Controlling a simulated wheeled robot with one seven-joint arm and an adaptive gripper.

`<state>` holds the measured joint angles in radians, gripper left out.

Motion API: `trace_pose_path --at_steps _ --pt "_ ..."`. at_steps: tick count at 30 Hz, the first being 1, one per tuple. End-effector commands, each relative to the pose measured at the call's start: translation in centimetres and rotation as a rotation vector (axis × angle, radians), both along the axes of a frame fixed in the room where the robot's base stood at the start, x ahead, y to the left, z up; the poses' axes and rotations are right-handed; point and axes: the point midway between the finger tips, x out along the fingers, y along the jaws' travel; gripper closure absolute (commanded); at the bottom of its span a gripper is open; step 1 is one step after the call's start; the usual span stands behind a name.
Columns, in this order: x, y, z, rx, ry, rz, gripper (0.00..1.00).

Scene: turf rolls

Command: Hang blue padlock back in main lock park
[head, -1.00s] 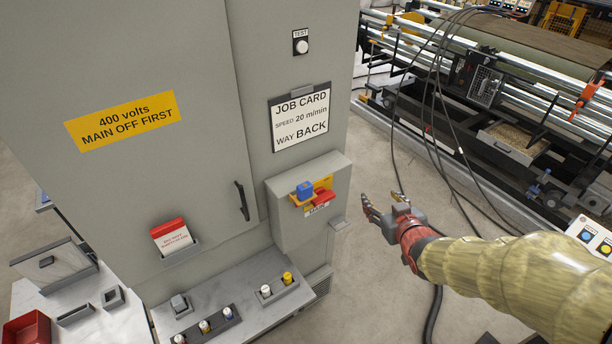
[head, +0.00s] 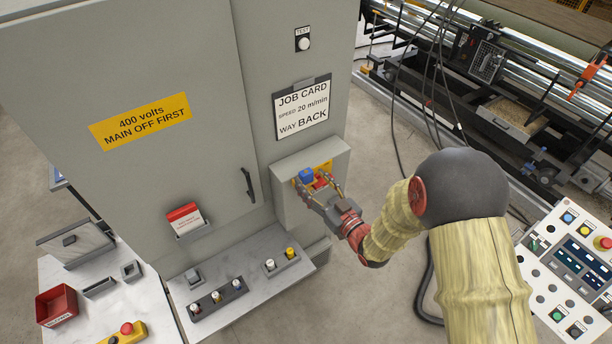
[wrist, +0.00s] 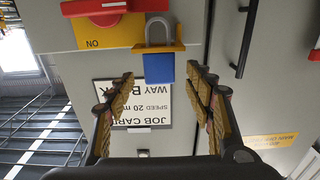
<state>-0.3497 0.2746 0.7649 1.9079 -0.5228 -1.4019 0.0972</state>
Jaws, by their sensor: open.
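The blue padlock (head: 306,176) sits at the yellow holder on the small grey box of the cabinet. The red switch handle (head: 321,182) is just right of it. In the wrist view, which is upside down, the padlock (wrist: 159,68) has its blue body on one side of the yellow ledge (wrist: 178,47) and its grey shackle on the other. My gripper (head: 319,190) is open in front of the box. In the wrist view its fingers (wrist: 160,78) are spread to either side of the padlock body, with visible gaps. The main lock park's label is hidden in the head view.
The job card (head: 301,107) hangs above the box. The cabinet's black door handle (head: 248,186) is left of it. The operator panel (head: 570,270) stands right, and dark cables hang behind my arm.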

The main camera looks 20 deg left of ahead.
Motion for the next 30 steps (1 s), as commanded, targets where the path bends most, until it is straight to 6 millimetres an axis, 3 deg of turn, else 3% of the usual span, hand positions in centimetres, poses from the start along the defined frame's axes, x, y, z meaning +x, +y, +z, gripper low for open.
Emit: trace_pose_path --at_steps 7,17,30 --pt "2.1 2.5 0.2 0.000 0.000 0.001 0.47" --pt "2.5 2.9 0.1 -0.001 -0.001 0.000 0.47" --pt "2.5 2.9 0.1 -0.001 -0.001 0.000 0.72"
